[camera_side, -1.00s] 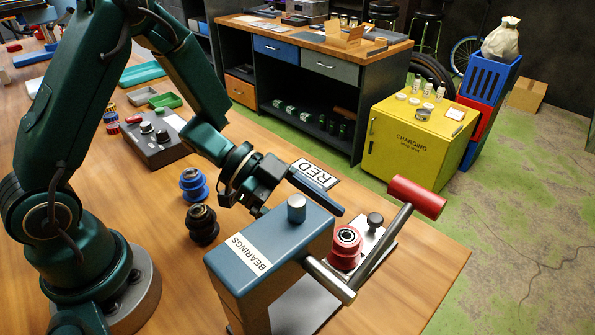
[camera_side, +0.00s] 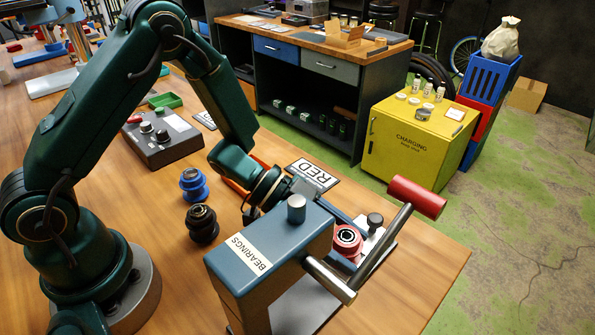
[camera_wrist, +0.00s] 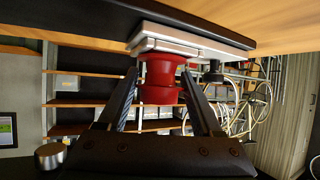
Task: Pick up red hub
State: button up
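The red hub (camera_side: 348,240) sits upright on the light plate (camera_side: 378,243) of the bearing press, beside the dark knob. In the wrist view the red hub (camera_wrist: 162,80) is between the two fingers of my gripper (camera_wrist: 160,74). The fingers are spread, one on each side of the hub; a slim gap shows at the left finger, and contact at the right is unclear. In the side view my gripper (camera_side: 338,222) reaches low behind the blue press body marked BEARINGS (camera_side: 262,245), which hides part of it and the hub's lower part.
The press lever with a red handle (camera_side: 415,197) rises right of the hub. A blue hub (camera_side: 194,186) and a black hub (camera_side: 202,225) stand left of the press. A grey control box (camera_side: 163,140) is farther back.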

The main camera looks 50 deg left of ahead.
grip_shut()
jog(key=shift+r, duration=0.2)
